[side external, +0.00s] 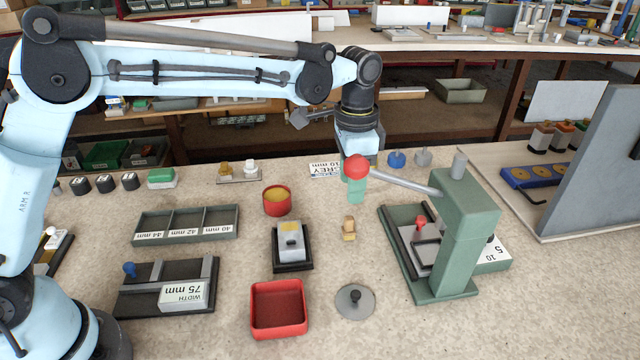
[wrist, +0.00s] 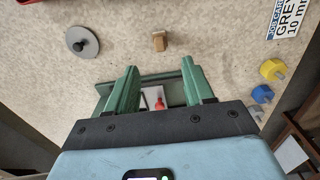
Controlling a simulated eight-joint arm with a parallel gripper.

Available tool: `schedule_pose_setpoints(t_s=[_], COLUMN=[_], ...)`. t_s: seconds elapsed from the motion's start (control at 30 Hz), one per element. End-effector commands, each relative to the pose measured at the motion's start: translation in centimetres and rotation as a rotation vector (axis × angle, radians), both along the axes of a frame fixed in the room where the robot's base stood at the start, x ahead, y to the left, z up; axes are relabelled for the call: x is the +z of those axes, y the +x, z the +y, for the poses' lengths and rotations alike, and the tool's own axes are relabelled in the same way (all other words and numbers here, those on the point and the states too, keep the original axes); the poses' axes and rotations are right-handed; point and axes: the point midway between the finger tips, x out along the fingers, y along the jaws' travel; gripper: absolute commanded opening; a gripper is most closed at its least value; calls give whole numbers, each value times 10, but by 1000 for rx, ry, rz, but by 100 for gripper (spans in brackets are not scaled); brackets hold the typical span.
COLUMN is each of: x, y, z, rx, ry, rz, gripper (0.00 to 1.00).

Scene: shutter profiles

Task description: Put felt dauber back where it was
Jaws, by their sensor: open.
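A small tan block (side external: 349,228), which looks most like the felt dauber, stands alone on the bench between the grey block and the green press. It also shows in the wrist view (wrist: 160,41), beyond my fingertips and apart from them. My gripper (side external: 357,190) is above the bench behind the tan block, partly hidden by the red ball of the press lever. In the wrist view its green fingers (wrist: 159,68) are spread with nothing between them. A red pot (side external: 276,200) with yellow contents is open. A grey disc with a dark knob (side external: 354,300) lies in front.
The green press (side external: 465,230) with its lever and red ball (side external: 357,168) stands close by on the right. A grey block on a black base (side external: 291,242), a red tray (side external: 278,308) and a divided tray (side external: 187,224) stand left. Blue (side external: 397,160) and grey knobs stand behind.

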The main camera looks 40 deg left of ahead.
Motion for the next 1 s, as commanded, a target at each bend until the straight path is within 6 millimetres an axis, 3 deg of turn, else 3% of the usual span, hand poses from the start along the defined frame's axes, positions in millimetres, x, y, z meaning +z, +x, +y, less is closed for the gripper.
schedule_pose_setpoints(t_s=[0.2, 0.37, 0.7, 1.0], x=[16, 32, 65, 58], y=[-2, -12, -70, -132], z=[2, 21, 85, 130], rx=[8, 75, 338, 566], ry=[-1, -18, -92, -168], rz=[-6, -54, -250, -427], gripper=[52, 52, 52, 52])
